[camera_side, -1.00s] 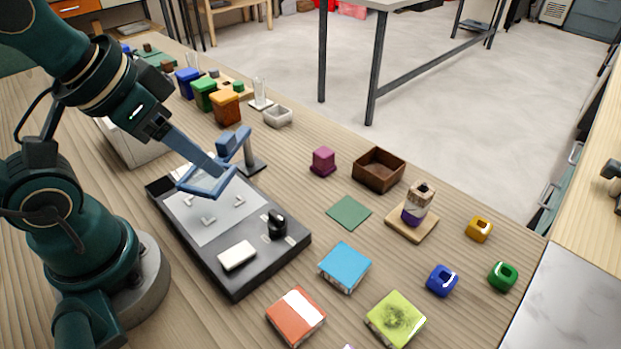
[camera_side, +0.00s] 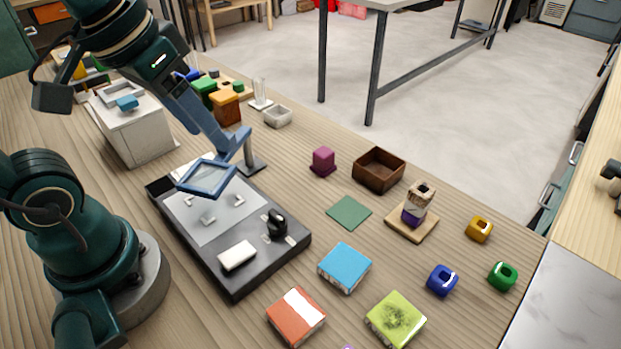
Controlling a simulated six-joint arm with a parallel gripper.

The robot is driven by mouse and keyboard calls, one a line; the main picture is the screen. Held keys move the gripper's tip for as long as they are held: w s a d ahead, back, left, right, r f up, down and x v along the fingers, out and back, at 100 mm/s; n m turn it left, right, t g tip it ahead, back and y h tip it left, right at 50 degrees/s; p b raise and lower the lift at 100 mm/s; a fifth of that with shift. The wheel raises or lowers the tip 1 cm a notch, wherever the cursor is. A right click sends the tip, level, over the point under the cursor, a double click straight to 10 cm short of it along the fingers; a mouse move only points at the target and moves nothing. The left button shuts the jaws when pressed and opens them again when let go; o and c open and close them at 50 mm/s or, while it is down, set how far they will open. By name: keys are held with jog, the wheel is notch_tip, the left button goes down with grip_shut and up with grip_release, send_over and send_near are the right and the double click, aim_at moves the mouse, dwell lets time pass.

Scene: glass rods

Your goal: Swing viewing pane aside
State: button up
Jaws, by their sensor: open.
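The viewing pane (camera_side: 206,178) is a clear sheet in a blue square frame. It hangs over the far-left part of the grey plate (camera_side: 222,222) on a dark tray (camera_side: 232,282). A blue arm runs from the pane to a grey post (camera_side: 248,152) on a dark foot behind the tray. My gripper (camera_side: 222,143) is open, with its long blue-grey fingers angled down beside the blue arm, just above and behind the pane. The fingers overlap the arm in this view, so I cannot tell whether they touch it.
The tray also bears a black knob (camera_side: 276,224) and a white block (camera_side: 237,256). A magenta block (camera_side: 323,162), a brown box (camera_side: 379,170) and a green square (camera_side: 349,212) lie to the right. A white box (camera_side: 135,130) stands left; coloured containers (camera_side: 226,108) stand behind.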

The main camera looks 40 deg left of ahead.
jog(key=w+a+f+n+g, duration=0.1)
jog(key=w+a, duration=0.1)
jog(key=w+a+f+n+g, duration=0.1)
jog(key=w+a, duration=0.1)
jog(key=a, duration=0.1)
jog(key=w+a+f+n+g, duration=0.1)
jog(key=w+a+n+g, duration=0.1)
jog(key=w, duration=0.1)
jog(key=shift+a, duration=0.35)
jog(key=shift+s+a+f, duration=0.1)
jog(key=shift+a+f, duration=0.1)
jog(key=shift+f, duration=2.55)
grip_shut()
